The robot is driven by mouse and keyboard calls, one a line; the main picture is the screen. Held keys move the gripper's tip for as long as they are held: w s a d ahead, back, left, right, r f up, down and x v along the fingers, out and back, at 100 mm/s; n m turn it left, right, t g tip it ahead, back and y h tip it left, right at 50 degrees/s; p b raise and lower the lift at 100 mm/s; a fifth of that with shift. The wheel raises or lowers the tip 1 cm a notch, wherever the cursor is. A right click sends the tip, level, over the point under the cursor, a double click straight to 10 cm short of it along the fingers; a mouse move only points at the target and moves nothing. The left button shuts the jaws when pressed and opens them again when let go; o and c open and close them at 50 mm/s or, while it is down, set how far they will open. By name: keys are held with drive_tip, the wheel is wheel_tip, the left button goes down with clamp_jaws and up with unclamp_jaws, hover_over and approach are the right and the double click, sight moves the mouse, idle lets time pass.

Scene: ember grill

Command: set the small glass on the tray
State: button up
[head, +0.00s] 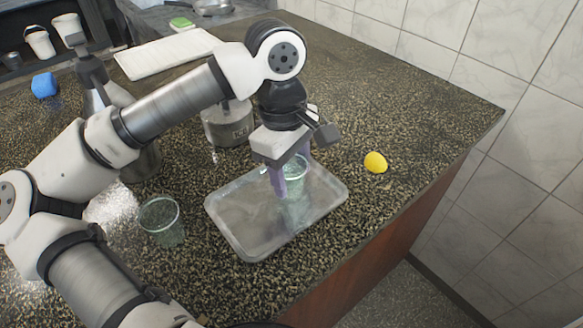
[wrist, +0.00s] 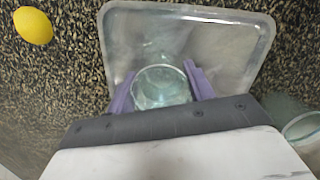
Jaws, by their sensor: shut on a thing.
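A small clear glass (wrist: 161,88) is between the purple fingers of my gripper (wrist: 161,95), which is shut on it. In the head view the same glass (head: 296,176) is partly hidden by a finger of my gripper (head: 289,180). It appears upright and over the clear grey tray (head: 234,235). I cannot tell if its base touches the tray. The tray lies flat on the speckled counter and also shows in the wrist view (wrist: 240,50).
Another clear glass (head: 160,222) stands on the counter left of the tray. A lemon (head: 375,162) lies to the right. A metal canister (head: 228,125) stands behind the tray. The counter's edge runs along the right.

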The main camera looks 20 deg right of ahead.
drive_tip(key=shift+f, duration=0.15)
drive_tip(key=o, duration=1.1)
drive_tip(key=shift+c, duration=0.2)
drive_tip(key=shift+r, duration=0.3)
wheel_tip(320, 180, up, 12)
drive_tip(key=w+b, duration=0.1)
drive_tip(key=shift+a+f, duration=0.15)
drive_tip(key=shift+a, duration=0.3)
